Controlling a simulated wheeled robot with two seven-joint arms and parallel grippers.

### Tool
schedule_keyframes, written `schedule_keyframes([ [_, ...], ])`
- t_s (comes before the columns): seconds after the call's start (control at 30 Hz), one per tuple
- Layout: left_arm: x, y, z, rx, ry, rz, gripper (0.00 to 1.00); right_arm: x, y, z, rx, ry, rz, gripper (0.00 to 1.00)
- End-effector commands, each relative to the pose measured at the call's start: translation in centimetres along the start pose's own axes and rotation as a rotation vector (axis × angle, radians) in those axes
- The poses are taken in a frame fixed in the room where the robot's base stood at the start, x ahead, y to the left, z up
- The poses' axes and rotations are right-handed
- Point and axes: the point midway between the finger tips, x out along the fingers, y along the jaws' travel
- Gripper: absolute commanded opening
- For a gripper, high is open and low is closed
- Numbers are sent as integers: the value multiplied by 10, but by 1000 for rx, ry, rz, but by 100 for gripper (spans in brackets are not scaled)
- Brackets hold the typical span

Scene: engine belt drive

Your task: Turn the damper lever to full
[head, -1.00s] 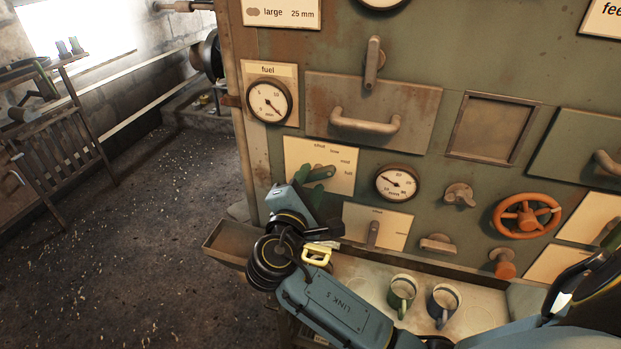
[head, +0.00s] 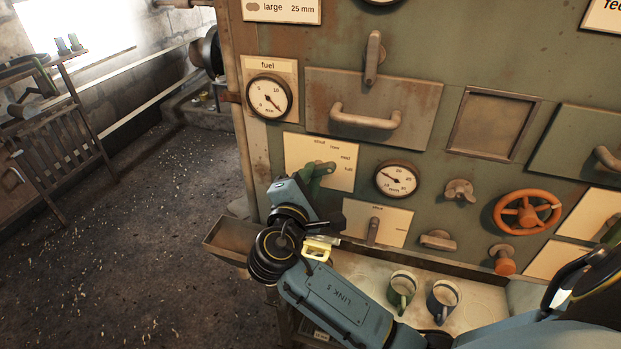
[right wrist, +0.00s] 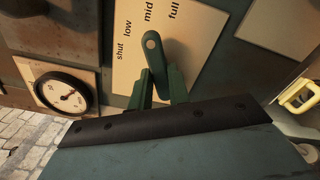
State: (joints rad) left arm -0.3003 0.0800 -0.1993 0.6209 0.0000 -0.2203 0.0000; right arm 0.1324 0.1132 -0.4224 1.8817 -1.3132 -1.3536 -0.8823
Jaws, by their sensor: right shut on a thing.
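The damper lever (right wrist: 153,50) is a green bar with a rounded, holed end, in front of a cream plate (head: 300,155) marked shut, low, mid and full. The plate also shows in the right wrist view (right wrist: 190,50). There the lever's rounded end stands below the word mid; its exact setting is hard to tell. My right gripper (right wrist: 160,85) is shut on the lever, one green finger on each side. In the head view the right gripper (head: 318,172) covers the plate's lower part and hides most of the lever. My left gripper is not in view.
A fuel gauge (head: 269,96) is above left of the plate and another gauge (head: 397,179) to its right. A lower plate with a grey lever (head: 373,231) is close to my wrist. An orange handwheel (head: 527,213) and two mugs (head: 402,290) are farther right.

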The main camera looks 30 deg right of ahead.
Motion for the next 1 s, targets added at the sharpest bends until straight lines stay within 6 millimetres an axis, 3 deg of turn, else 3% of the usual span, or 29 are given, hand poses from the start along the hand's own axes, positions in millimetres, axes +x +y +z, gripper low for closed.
schedule_keyframes([
  [0.6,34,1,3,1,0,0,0,0,-2,-1,386,0,-3,0],
  [1.0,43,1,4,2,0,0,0,0,1,0,502,0,-3,0],
])
